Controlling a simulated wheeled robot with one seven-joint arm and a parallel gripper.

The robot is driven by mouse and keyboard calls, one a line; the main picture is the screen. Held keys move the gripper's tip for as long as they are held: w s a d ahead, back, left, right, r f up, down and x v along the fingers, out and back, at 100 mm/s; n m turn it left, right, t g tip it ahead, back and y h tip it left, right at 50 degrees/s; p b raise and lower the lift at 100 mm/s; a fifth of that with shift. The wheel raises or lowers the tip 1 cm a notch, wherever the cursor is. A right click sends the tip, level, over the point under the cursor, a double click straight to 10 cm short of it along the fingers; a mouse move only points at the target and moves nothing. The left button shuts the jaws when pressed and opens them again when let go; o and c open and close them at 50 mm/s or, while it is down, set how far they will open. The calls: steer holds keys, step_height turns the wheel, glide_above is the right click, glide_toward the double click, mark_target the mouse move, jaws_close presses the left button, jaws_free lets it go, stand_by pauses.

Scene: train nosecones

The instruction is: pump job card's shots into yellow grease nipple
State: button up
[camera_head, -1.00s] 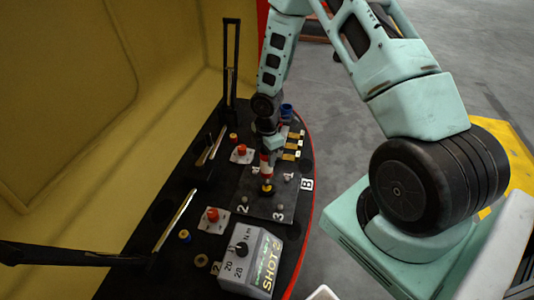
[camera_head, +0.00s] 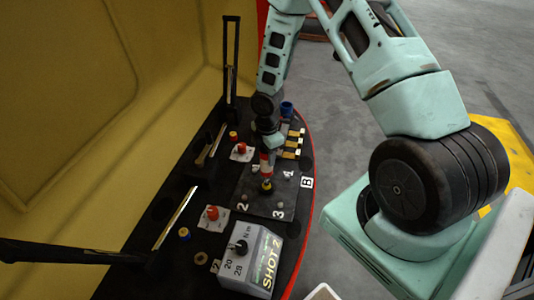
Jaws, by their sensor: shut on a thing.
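My gripper (camera_head: 268,143) is at the end of the hanging arm, over the dark plate (camera_head: 260,208). It is shut on a red and white upright tool (camera_head: 265,162). The tool's lower end is at the yellow grease nipple (camera_head: 266,186) on the plate; I cannot tell whether they touch. Grey nipples stand near the white marks 2 and 3. A grey box (camera_head: 248,258) with a black knob, the numbers 20 and 28 and the lettering "SHOT 2" stands at the front of the bench. The fingers are small and partly hidden by the wrist.
Red-capped parts on white pads (camera_head: 213,218) stand left of the plate. A blue cup (camera_head: 287,109) and yellow-black striped blocks (camera_head: 293,144) are behind it. Dark upright bars and a yellow wall (camera_head: 140,90) bound the left side. The bench has a red curved edge on the right.

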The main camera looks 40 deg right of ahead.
steer(key=shift+f, duration=0.4)
stand_by(0.7)
steer(key=shift+r+p, duration=2.35)
steer(key=shift+r, duration=0.45)
